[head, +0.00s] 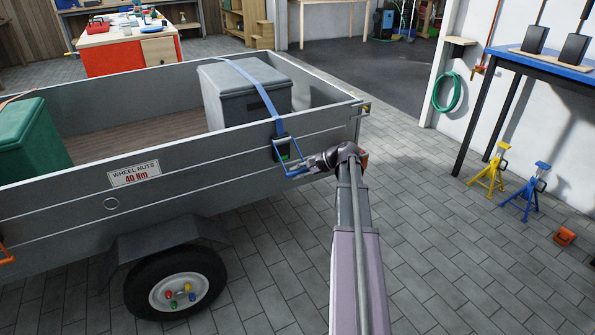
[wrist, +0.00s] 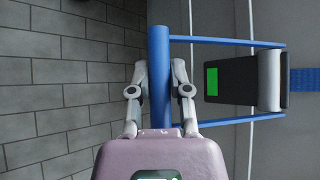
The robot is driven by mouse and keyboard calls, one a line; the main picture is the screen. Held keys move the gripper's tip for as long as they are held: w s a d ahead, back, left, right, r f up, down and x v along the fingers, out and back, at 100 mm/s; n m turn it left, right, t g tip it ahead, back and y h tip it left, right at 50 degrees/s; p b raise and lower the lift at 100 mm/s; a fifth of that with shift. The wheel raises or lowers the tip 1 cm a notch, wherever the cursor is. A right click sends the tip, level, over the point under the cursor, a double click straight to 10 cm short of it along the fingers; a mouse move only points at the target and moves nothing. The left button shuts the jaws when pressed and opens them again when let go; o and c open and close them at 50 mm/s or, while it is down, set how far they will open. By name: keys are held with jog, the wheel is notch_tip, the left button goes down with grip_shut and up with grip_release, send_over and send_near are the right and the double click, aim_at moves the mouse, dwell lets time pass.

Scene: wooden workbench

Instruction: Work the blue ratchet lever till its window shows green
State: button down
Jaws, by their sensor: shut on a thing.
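The blue ratchet lever (wrist: 159,75) is a U-shaped blue handle with two thin side arms. Its crossbar stands between the fingers of my gripper (wrist: 160,92) in the wrist view, and the gripper is shut on it. The black ratchet body (wrist: 245,92) sits on the trailer side, and its window (wrist: 212,81) shows green. In the head view the ratchet body (head: 281,149) hangs below the blue strap (head: 262,92), with the lever (head: 291,172) sticking out low toward my gripper (head: 311,165).
The grey trailer (head: 60,207) holds a grey box (head: 225,99) under the blue strap and a green box (head: 34,142). Yellow and blue axle stands (head: 489,172) stand on the paved floor at right. The floor between them and the trailer is clear.

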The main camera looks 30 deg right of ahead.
jog(key=shift+r, duration=0.5)
jog(key=shift+s+d, duration=0.1)
jog(key=shift+d, duration=0.1)
jog(key=c, duration=0.6)
grip_release()
jog(key=shift+f, duration=0.1)
jog(key=shift+o, duration=0.2)
jog(key=shift+f, duration=0.15)
